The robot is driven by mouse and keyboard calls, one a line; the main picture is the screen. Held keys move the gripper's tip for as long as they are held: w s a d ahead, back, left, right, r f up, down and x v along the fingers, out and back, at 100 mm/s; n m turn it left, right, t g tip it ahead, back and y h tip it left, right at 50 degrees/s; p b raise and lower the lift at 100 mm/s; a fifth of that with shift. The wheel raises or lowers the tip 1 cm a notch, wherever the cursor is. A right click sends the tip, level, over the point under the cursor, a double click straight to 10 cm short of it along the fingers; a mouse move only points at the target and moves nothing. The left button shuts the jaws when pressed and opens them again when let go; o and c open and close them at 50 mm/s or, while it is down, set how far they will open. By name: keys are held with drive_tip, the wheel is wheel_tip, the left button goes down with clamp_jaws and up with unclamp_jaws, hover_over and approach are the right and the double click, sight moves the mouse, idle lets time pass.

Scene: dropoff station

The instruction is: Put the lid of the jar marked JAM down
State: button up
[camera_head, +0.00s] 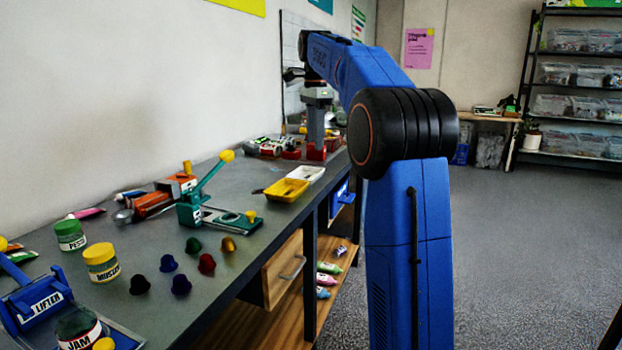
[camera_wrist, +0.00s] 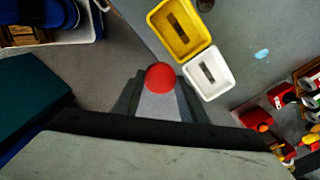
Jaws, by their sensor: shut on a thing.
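My gripper (camera_wrist: 160,88) is shut on a round red lid (camera_wrist: 160,75), which shows between its fingertips in the wrist view. In the head view my gripper (camera_head: 316,143) hangs pointing down at the far end of the bench. The jar marked JAM (camera_head: 78,327) stands at the near left of the head view, far from my gripper, cut by the bottom edge. Its top looks dark, with no coloured lid showing. I cannot tell the exact gap between the held lid and the bench.
A yellow tray (camera_wrist: 172,26) and a white tray (camera_wrist: 212,87) lie near my gripper. Red items (camera_wrist: 262,112) lie to their right. The bench (camera_head: 228,290) also carries PESTO (camera_head: 70,236) and MUSTARD (camera_head: 101,264) jars, several coloured pieces and a green lever device (camera_head: 190,208).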

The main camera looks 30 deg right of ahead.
hover_over(306, 178)
drive_tip(key=s, duration=0.1)
wheel_tip(306, 178, down, 4)
drive_tip(key=shift+w+f, duration=0.15)
drive_tip(key=shift+f, duration=1.6)
drive_tip(key=shift+w+f, duration=0.2)
drive_tip(key=shift+f, duration=1.5)
drive_tip(key=shift+w+f, duration=0.15)
drive_tip(key=shift+f, duration=1.6)
drive_tip(key=shift+f, duration=0.1)
drive_tip(key=o, duration=0.7)
wheel_tip(306, 178, up, 12)
drive_tip(key=shift+s+r, duration=0.1)
